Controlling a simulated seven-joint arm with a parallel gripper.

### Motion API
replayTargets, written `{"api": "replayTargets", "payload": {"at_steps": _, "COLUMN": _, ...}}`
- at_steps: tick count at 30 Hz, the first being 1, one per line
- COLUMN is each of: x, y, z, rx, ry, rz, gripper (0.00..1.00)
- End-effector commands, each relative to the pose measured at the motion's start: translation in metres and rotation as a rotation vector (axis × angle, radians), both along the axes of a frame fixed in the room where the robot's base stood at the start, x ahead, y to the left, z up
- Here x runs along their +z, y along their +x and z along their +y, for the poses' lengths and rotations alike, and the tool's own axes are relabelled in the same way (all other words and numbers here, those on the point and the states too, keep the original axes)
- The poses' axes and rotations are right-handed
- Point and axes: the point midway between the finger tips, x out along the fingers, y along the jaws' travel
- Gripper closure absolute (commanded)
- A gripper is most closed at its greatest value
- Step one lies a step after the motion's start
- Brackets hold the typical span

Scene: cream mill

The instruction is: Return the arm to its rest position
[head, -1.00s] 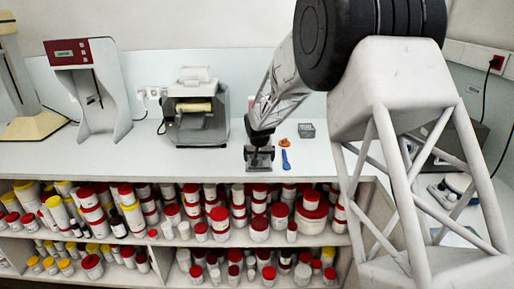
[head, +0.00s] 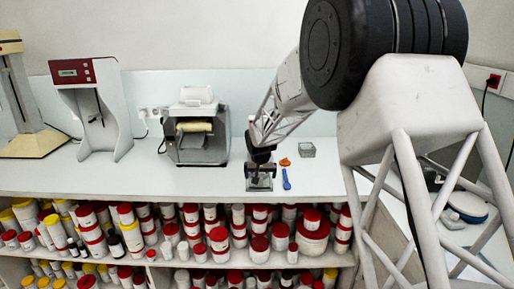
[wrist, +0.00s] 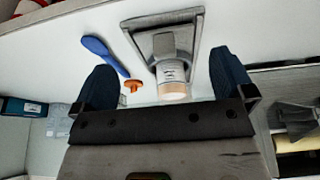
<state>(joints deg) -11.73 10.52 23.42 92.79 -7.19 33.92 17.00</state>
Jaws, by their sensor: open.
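My gripper (head: 260,168) is over the counter, low above a grey square tray (head: 260,186) near the front edge. In the wrist view its two dark blue fingers are spread wide apart, and my gripper (wrist: 165,72) is open. A small pale jar with a label (wrist: 173,74) shows between the fingers, apart from both, at the grey tray (wrist: 189,22). Whether it stands free of my gripper's palm is hard to tell.
A blue spatula (head: 286,179) and an orange piece (head: 285,162) lie right of the tray, with a small grey box (head: 306,149) behind. A mill-like machine (head: 199,150) stands left. Shelves of red- and yellow-capped jars (head: 220,238) lie below the counter. Bare counter lies between the machine and tray.

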Motion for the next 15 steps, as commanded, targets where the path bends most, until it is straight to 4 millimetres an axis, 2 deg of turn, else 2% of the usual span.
{"api": "replayTargets", "payload": {"at_steps": 8, "x": 0.034, "y": -0.036, "z": -0.022, "rx": -0.005, "ry": -0.002, "rz": 0.005, "gripper": 0.0}}
{"api": "replayTargets", "payload": {"at_steps": 15, "x": 0.075, "y": -0.093, "z": -0.05, "rx": -0.01, "ry": -0.007, "rz": 0.018, "gripper": 0.0}}
